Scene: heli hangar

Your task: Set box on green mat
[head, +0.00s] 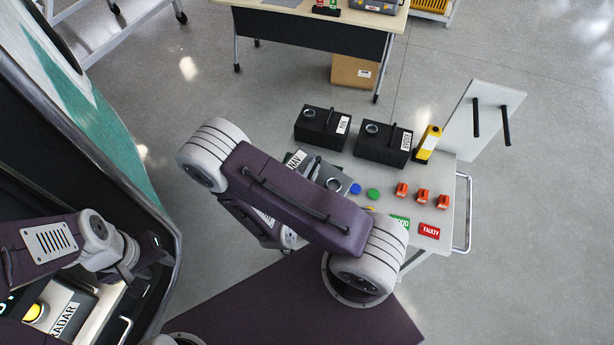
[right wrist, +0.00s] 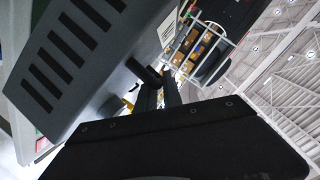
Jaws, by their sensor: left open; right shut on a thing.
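A grey box labelled NAV (head: 298,160) shows above the cart's left part, partly hidden by my right arm. In the right wrist view, a grey box with vent slots (right wrist: 75,55) is close to the camera, and my right gripper (right wrist: 158,88) is shut on its dark handle. In the head view my right gripper is hidden behind my arm. The green mat (head: 400,221) lies near the cart's front edge, its left part covered by my arm. My left gripper (head: 150,255) is open and empty at the aircraft's open bay.
A red FAULTY mat (head: 430,230) lies right of the green one. Two black boxes (head: 322,127) (head: 384,144), a yellow tool (head: 428,142), orange blocks (head: 422,195) and blue and green caps (head: 373,194) stand on the cart (head: 445,172). A RADAR box (head: 65,310) sits in the bay.

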